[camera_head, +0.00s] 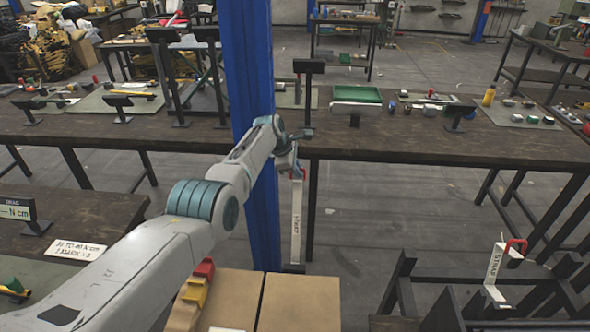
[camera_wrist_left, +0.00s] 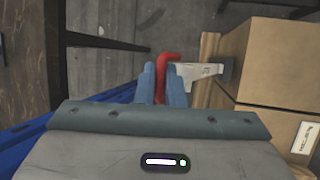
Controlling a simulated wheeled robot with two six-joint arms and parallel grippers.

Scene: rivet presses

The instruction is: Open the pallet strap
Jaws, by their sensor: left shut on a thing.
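The pallet strap's red handle (camera_wrist_left: 166,66) is between the two fingers of my left gripper (camera_wrist_left: 161,84) in the left wrist view. The fingers are shut on it. A pale metal bracket (camera_wrist_left: 203,72) extends right from the handle towards the cardboard boxes (camera_wrist_left: 262,62). In the head view my left gripper (camera_head: 297,172) is beside the blue post, at the top of a white upright strip (camera_head: 297,215) with strap lettering. Only a speck of red shows there, and the grip is mostly hidden. My right gripper is not in view.
A blue post (camera_head: 250,70) stands right behind my left arm. Cardboard boxes (camera_head: 300,300) are below the gripper. A long workbench (camera_head: 400,145) crosses behind. Open floor lies between.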

